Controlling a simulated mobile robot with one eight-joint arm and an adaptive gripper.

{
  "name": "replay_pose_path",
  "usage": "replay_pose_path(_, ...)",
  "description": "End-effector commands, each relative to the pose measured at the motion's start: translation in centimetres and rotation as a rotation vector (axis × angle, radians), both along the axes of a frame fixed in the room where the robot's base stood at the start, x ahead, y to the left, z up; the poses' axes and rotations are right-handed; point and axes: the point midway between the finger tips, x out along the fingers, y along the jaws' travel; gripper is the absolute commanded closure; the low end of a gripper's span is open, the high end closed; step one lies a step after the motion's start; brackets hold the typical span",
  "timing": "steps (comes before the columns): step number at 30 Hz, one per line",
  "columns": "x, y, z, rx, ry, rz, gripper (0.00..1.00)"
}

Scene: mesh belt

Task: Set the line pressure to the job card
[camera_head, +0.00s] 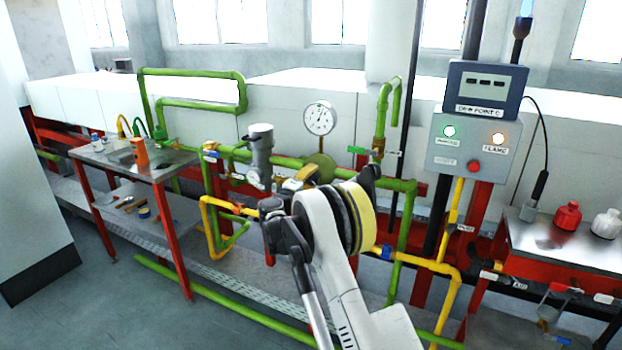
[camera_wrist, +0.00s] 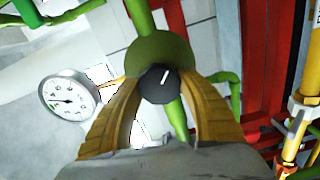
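A round black knob (camera_wrist: 160,84) with a white mark sits in front of a green disc-shaped body (camera_wrist: 178,50) on the green pipe. The green body also shows in the head view (camera_head: 321,166), behind my gripper. My gripper (camera_wrist: 161,80) has its two yellow fingers at either side of the knob, their tips appearing to touch it. In the head view my gripper (camera_head: 300,178) reaches to this body. A white dial gauge (camera_head: 320,117) stands above it and shows at left in the wrist view (camera_wrist: 69,98). Its figures are too small to read. I cannot make out a job card.
Green pipes (camera_head: 190,104) and yellow pipes (camera_head: 448,268) run around my arm. A grey panel (camera_head: 468,145) with lamps and a red button stands right, under a display box (camera_head: 486,88). Metal tables stand left (camera_head: 170,164) and right (camera_head: 530,234). The floor at front left is clear.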

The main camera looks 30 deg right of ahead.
Motion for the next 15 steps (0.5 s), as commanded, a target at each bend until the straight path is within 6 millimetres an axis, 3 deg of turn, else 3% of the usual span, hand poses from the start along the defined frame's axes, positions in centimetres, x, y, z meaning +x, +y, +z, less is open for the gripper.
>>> replay_pose_path(1, 0.0, -0.1, 0.1, -0.001, -0.001, 0.0, 0.39)
replay_pose_path(2, 0.0, -0.1, 0.1, -0.001, -0.001, 0.0, 0.31)
replay_pose_path(11, 0.0, 0.0, 0.0, 0.001, -0.001, 0.0, 0.31)
replay_pose_path(15, -0.7, 1.0, 0.1, 0.0, -0.001, 0.002, 0.31)
